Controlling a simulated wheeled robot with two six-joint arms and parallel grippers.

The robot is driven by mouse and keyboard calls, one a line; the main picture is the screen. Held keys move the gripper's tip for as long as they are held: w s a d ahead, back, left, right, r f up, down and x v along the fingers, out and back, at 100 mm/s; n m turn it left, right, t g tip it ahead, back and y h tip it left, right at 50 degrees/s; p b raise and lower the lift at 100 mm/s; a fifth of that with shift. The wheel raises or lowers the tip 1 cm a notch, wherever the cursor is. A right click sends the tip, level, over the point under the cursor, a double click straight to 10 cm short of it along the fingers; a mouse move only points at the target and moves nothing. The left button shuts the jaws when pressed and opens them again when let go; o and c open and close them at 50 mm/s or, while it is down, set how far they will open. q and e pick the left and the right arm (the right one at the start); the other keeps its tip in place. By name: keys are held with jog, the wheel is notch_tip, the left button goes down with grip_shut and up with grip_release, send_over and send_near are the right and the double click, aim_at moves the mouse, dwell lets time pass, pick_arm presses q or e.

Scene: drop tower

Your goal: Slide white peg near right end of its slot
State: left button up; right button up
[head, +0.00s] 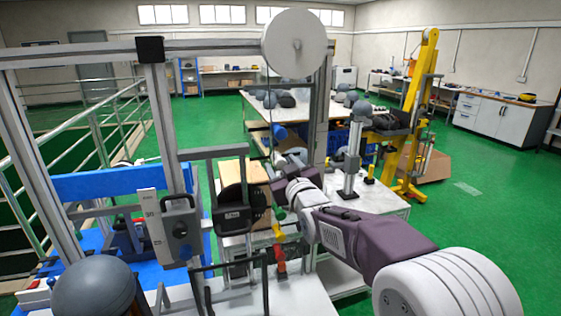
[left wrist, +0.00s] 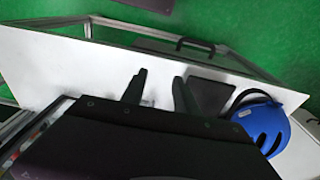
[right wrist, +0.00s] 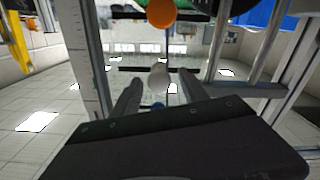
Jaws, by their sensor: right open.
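In the right wrist view, a white rounded knob, which looks like the white peg (right wrist: 158,77), shows between the fingertips of my right gripper (right wrist: 159,84). The fingers are open on either side of it; I cannot tell whether either one touches it. A dark bar runs behind it, and its slot is not clear. In the head view my right arm reaches in to the tower, and I cannot pick out the white peg there. My left gripper (left wrist: 158,84) is open and empty above a white tabletop (left wrist: 75,70), and is not seen in the head view.
An orange ball (right wrist: 161,13) is at the top of the right wrist view. Metal frame posts (head: 162,120) and a white disc (head: 294,42) stand around my right arm. A blue helmet (left wrist: 262,122) and a dark tablet (left wrist: 208,94) lie near my left gripper.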

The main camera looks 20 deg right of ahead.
jog(key=shift+w, duration=0.8)
jog(key=shift+s, duration=0.1)
grip_shut()
dwell(0.7)
